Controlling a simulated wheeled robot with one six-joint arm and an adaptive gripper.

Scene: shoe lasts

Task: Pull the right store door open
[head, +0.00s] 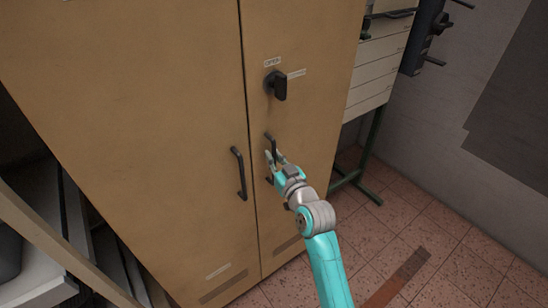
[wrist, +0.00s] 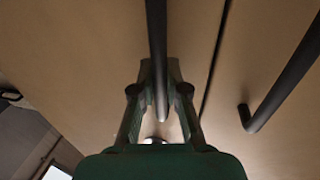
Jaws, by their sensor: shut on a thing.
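The right store door (head: 305,110) is a tan cabinet door that looks shut, level with the left door (head: 150,110) along a thin dark seam. Its black bar handle (head: 271,145) stands upright beside the seam. My gripper (head: 272,160) is at this handle, shut on its bar. In the wrist view the dark bar (wrist: 157,50) runs down between the two fingers of my gripper (wrist: 160,92). The fingers hide part of the handle in the head view. The left door's handle (head: 239,173) also shows in the wrist view (wrist: 285,85), apart from my gripper.
A black knob (head: 277,86) with small labels sits above the handle on the right door. A drawer unit (head: 375,70) on a green stand is to the right. Tiled floor (head: 440,235) is clear at the lower right. Shelving (head: 55,235) stands at the left.

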